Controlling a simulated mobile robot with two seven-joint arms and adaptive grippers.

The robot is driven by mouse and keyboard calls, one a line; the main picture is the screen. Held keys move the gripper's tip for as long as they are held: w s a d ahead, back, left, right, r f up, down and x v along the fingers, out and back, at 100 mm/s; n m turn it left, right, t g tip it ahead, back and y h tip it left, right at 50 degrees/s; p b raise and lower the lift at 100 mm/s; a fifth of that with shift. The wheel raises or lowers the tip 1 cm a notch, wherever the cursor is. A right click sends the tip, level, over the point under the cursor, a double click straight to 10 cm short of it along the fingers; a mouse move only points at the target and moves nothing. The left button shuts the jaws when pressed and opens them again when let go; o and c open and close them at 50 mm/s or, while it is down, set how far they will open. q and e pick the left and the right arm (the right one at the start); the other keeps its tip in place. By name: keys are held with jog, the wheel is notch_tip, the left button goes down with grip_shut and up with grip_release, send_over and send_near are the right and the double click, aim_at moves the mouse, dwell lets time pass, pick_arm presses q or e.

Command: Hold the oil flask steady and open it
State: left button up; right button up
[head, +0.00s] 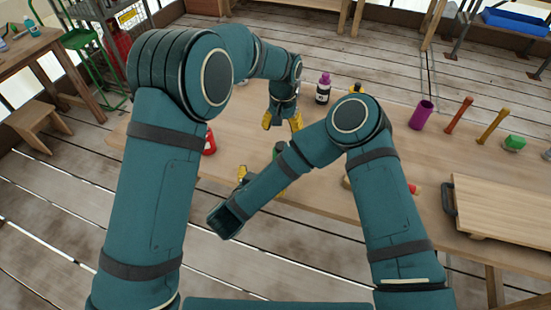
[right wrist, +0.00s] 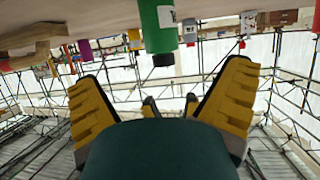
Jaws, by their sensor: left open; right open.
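A green bottle (right wrist: 158,28) with a black cap and a pale label shows in the right wrist view, where the bench is at the top and the cap points down. A bit of green (head: 279,149) shows behind my right forearm in the head view. My right gripper (right wrist: 162,73) is open, its yellow fingers either side of the bottle and not closed on it. My left gripper (head: 282,121) is open and empty above the bench. A dark bottle (head: 323,88) with a purple cap stands beyond it. I cannot read which bottle is the oil flask.
The wooden bench (head: 400,150) holds a purple cup (head: 421,115), a red peg (head: 459,115), a yellow peg (head: 493,124) and a green piece (head: 514,143) to the right. A wooden board (head: 505,205) lies front right. A red item (head: 209,141) sits left.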

jog(key=x, duration=1.3)
jog(key=shift+w+d+f, duration=0.1)
jog(key=shift+w+d, duration=0.05)
jog(key=shift+w, duration=0.1)
jog(key=shift+c, duration=0.2)
grip_shut()
pick_arm(q)
jog(key=m, duration=0.4)
jog(key=shift+s+f+m, duration=0.1)
jog(key=shift+f+m, duration=0.2)
jog(key=shift+f, duration=0.05)
notch_tip(320, 180, down, 7)
jog(key=shift+f, duration=0.15)
grip_shut()
jog(key=shift+n, duration=1)
